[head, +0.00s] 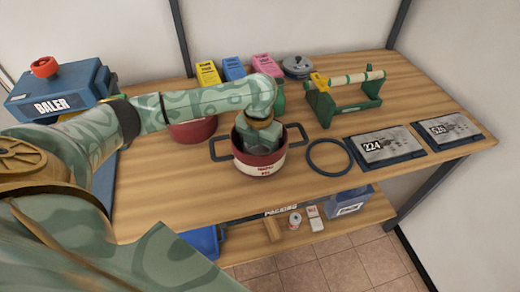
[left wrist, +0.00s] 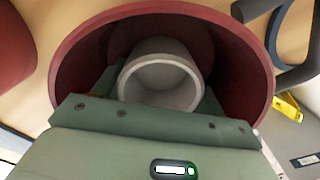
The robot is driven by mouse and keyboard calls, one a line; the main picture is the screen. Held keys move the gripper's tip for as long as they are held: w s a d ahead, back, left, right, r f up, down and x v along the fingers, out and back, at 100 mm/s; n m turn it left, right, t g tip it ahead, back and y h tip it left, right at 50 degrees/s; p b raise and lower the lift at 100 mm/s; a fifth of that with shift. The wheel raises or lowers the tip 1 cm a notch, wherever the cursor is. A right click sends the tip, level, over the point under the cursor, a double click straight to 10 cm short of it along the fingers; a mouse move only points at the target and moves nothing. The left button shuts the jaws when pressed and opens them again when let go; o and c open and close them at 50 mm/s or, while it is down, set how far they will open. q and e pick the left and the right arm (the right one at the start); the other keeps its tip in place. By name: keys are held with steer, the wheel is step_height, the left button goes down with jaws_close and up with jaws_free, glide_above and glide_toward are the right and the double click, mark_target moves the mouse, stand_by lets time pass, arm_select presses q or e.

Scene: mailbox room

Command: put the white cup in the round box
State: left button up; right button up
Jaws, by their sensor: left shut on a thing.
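The round box (head: 262,168) is a red tub with a white label band and two dark side handles, standing open on the wooden table. In the head view my left gripper (head: 258,140) points down into it. In the left wrist view the box's red wall (left wrist: 85,65) surrounds the white cup (left wrist: 162,80), whose open mouth faces the camera. My left gripper is shut on the cup, with its fingers on either side. Whether the cup touches the box floor is hidden. In the head view the gripper hides the cup. My right gripper is not in view.
A dark ring (head: 329,156) lies right of the box. A red round thing (head: 192,131) stands behind my left arm. A green stand (head: 345,98), two numbered panels (head: 384,147) (head: 447,131) and small coloured cartons (head: 234,68) share the table. A blue baler (head: 62,91) is at left.

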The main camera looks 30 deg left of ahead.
arm_select(q)
steer(key=shift+r, duration=0.1)
steer(key=o, duration=0.7)
steer(key=shift+o, duration=0.2)
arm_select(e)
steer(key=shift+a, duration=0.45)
arm_select(q)
step_height(320, 180, up, 12)
steer(key=p, duration=0.5)
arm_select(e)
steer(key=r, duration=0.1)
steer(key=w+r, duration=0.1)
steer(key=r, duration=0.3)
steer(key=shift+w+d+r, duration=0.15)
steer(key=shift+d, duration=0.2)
